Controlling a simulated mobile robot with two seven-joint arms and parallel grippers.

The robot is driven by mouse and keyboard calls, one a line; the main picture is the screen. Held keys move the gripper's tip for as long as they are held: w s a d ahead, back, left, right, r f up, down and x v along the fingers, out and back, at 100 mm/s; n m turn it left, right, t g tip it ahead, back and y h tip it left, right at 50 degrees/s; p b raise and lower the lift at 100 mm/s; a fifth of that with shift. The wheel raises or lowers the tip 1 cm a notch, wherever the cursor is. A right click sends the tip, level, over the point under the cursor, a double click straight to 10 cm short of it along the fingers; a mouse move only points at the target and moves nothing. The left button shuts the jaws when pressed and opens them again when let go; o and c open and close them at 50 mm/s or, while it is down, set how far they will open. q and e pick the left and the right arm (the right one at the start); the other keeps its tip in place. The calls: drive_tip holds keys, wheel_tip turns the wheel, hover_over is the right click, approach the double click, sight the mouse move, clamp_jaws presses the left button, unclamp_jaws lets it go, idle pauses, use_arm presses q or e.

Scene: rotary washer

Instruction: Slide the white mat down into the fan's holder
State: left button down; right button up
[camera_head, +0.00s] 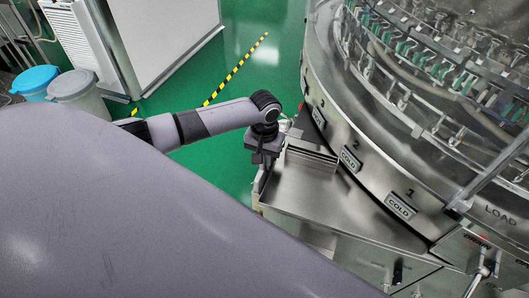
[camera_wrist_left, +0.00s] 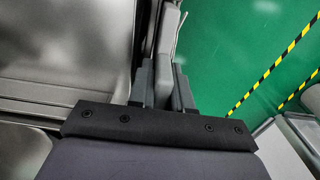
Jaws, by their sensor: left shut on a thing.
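My left gripper (camera_head: 262,158) points down at the left edge of the steel ledge (camera_head: 305,190) beside the round washer. In the left wrist view, the left gripper (camera_wrist_left: 163,88) is shut on a narrow pale grey thing (camera_wrist_left: 170,35). It stretches away from the fingers, and its lower part is hidden between them. I cannot tell if this is the white mat. In the head view the held thing is mostly hidden by the gripper. I cannot make out a fan or its holder. My right gripper is not in view.
The washer's curved steel wall (camera_head: 335,140) stands close to the right of the gripper. A low steel upright (camera_head: 310,153) rises from the ledge. Green floor (camera_head: 215,160) is open to the left. Lidded bins (camera_head: 72,85) and a white cabinet (camera_head: 165,35) stand farther off.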

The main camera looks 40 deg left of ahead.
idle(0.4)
use_arm(q)
drive_tip(key=c, duration=1)
unclamp_jaws()
wheel_tip(320, 180, up, 6)
drive_tip(key=shift+p, duration=0.9)
drive_tip(key=shift+a+r, duration=0.1)
drive_tip(key=shift+r, duration=0.45)
drive_tip(key=shift+s, duration=0.1)
